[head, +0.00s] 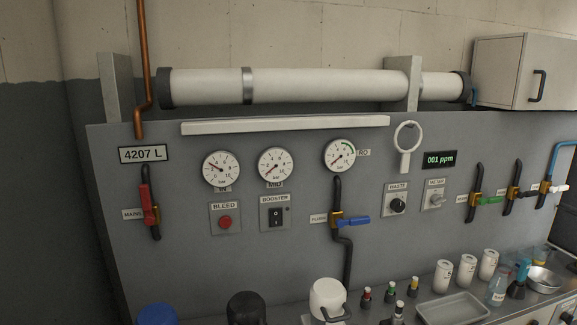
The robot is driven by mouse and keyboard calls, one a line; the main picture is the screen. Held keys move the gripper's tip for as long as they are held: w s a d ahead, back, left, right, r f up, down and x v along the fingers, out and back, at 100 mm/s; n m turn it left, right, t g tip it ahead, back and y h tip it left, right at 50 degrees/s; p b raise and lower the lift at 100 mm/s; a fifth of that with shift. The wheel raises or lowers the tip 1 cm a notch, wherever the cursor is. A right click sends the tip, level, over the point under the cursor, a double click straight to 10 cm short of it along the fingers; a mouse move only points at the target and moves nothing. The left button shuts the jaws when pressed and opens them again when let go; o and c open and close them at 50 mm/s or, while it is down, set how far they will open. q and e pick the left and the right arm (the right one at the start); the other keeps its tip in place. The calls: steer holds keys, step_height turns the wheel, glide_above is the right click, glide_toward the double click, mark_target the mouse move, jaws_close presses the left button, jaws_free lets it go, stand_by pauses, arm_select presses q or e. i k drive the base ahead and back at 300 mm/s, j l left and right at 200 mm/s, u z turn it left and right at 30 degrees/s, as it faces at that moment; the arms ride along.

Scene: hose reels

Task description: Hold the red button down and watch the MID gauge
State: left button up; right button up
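The red button (225,222) is on a grey plate labelled BLEED, on the grey wall panel left of centre. Nothing touches it. The MID gauge (276,166) is a round white dial above and to the right of the button, with its label at its lower edge. Its thin needle appears to point to the lower left, near the low end of the scale, but the exact reading is too small to tell. Neither of my grippers is in view.
Other gauges (221,169) (339,156) flank the MID gauge. A black BOOSTER switch (276,217) sits right of the button, and a red-handled valve (149,204) to its left. A blue-handled valve (354,222) sticks out farther right. Bottles and a tray (452,308) stand below.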

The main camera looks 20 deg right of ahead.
mark_target(225, 221)
steer(key=i+l+u, duration=0.15)
steer(key=u, duration=0.3)
steer(key=l+u, duration=0.45)
steer(key=i+j, duration=0.05)
